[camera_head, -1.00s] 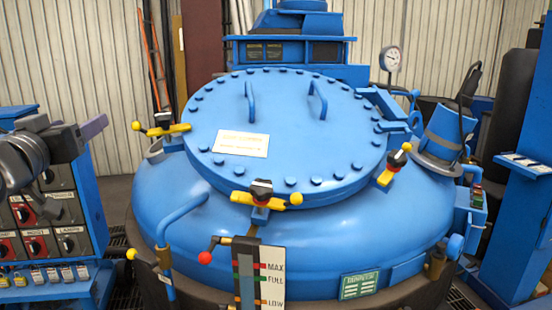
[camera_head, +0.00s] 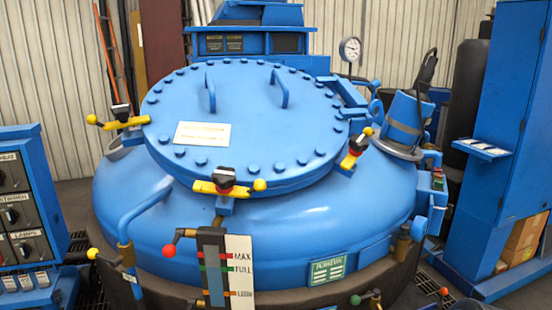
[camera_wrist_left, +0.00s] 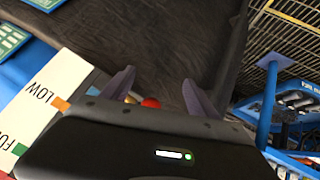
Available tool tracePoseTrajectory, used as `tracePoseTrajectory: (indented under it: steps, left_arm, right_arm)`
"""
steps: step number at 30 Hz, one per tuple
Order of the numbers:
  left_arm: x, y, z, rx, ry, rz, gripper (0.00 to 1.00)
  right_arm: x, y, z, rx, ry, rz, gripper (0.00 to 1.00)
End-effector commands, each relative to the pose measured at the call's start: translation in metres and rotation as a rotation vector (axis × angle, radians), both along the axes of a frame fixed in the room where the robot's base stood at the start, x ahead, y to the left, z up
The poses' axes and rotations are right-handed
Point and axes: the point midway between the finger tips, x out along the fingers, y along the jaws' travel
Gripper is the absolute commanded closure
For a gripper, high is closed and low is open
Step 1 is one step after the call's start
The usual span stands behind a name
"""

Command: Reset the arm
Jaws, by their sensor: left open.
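My left gripper (camera_wrist_left: 160,95) shows in the left wrist view. Its two purple-grey fingers stand apart, with no object held between them. A red knob (camera_wrist_left: 151,102) shows beyond the gap, and the level gauge plate (camera_wrist_left: 38,105) with LOW lettering is to its left. In the head view neither gripper shows. There the blue furnace vessel (camera_head: 250,225) fills the middle, with its round bolted lid (camera_head: 245,130) on top. The gauge plate (camera_head: 239,270) marked MAX, FULL and LOW stands at the vessel's front.
A control panel (camera_head: 20,210) with switches stands at the left and a blue cabinet (camera_head: 505,130) at the right. Yellow lid clamps (camera_head: 227,187) and a red-knobbed valve lever (camera_head: 169,250) stick out. A pressure gauge (camera_head: 350,48) stands behind. Grated floor lies around the vessel.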

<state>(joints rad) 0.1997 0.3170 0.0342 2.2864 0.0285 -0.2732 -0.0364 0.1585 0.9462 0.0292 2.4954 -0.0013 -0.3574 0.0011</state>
Motion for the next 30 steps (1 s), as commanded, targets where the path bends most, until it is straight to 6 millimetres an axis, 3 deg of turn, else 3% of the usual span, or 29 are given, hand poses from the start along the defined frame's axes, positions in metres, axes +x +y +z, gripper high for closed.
tracePoseTrajectory:
  steps: [1, 6, 9, 12, 15, 18, 21, 30]
  left_arm:
    - [-0.019, -0.018, -0.037, -0.018, 0.065, -0.023, 0.31]
    - [-0.1, -0.072, -0.137, -0.07, 0.278, -0.104, 0.31]
    - [-0.157, -0.102, -0.184, -0.094, 0.409, -0.162, 0.31]
    - [-0.212, -0.124, -0.217, -0.114, 0.529, -0.216, 0.31]
    - [-0.253, -0.14, -0.239, -0.13, 0.618, -0.253, 0.31]
    - [-0.276, -0.149, -0.253, -0.138, 0.671, -0.277, 0.31]
    - [-0.284, -0.152, -0.258, -0.14, 0.689, -0.286, 0.31]
    - [-0.283, -0.152, -0.257, -0.14, 0.686, -0.286, 0.31]
  right_arm:
    - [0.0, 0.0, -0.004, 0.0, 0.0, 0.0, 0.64]
    - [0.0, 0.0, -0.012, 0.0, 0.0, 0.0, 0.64]
    - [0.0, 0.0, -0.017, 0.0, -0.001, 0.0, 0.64]
    - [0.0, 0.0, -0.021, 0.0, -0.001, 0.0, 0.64]
    - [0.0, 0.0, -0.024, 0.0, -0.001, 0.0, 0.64]
    - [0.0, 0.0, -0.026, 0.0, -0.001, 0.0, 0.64]
    - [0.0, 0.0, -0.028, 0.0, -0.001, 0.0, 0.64]
    - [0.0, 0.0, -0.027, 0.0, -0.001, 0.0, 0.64]
